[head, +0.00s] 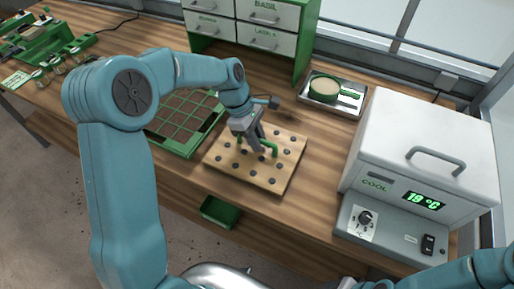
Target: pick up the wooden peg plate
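The wooden peg plate (287,170) is a pale square board with rows of dark round spots and a green handle (270,148) on top. It lies on the bench, in the middle of the head view. My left gripper (255,146) is over the plate at its green handle, and its grey fingers overlap part of the handle. I cannot tell whether the fingers are closed on the handle or only around it. Part of the plate's far left side is hidden by the gripper. My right gripper is out of view; only my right arm shows at the bottom right.
A green gridded seed tray (178,137) lies directly left of the plate. A cooler box (418,140) stands to the right. A metal tray (350,87) with a round dish is behind, beside the drawer cabinet (256,44). The bench's front edge is close to the plate.

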